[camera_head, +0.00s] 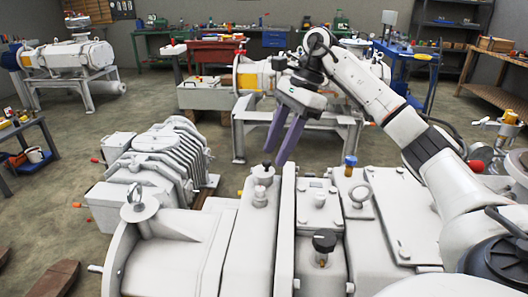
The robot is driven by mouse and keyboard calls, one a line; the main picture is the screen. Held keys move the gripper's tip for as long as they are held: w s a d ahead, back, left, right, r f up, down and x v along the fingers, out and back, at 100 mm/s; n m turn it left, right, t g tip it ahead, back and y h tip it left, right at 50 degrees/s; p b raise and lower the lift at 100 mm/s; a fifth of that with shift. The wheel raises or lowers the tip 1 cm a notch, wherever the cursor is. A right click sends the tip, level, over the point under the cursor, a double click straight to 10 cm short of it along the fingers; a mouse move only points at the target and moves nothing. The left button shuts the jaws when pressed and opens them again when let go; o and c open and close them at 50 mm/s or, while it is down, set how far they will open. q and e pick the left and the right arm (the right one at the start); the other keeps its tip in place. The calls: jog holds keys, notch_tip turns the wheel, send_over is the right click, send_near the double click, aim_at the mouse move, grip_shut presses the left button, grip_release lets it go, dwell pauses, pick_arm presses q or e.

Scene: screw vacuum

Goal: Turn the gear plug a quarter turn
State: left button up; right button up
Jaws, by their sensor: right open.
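The large white screw vacuum machine (190,250) fills the lower middle of the view. Several plugs stand on its top. One is a white fitting with a small dark cap (266,165), one is a blue-capped plug (350,162), and one is a black knob (324,242) nearer to me. I cannot tell which of these is the gear plug. My right gripper (274,157) points down with its two purple fingers apart and empty. Its tips appear just behind and right of the dark cap; contact cannot be judged. My left gripper is not in view.
A ribbed white unit (160,160) stands to the left of the machine. Behind are another machine on a stand (240,110) and workbenches. Open floor lies at the left.

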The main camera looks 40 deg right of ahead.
aim_at(262, 188)
jog(key=x, duration=0.8)
jog(key=shift+s+f+b, duration=0.15)
jog(key=shift+f+b, duration=0.1)
jog(key=shift+b, duration=0.15)
jog(key=shift+a+f, duration=0.3)
jog(key=shift+f, duration=0.35)
jog(key=shift+c, duration=0.4)
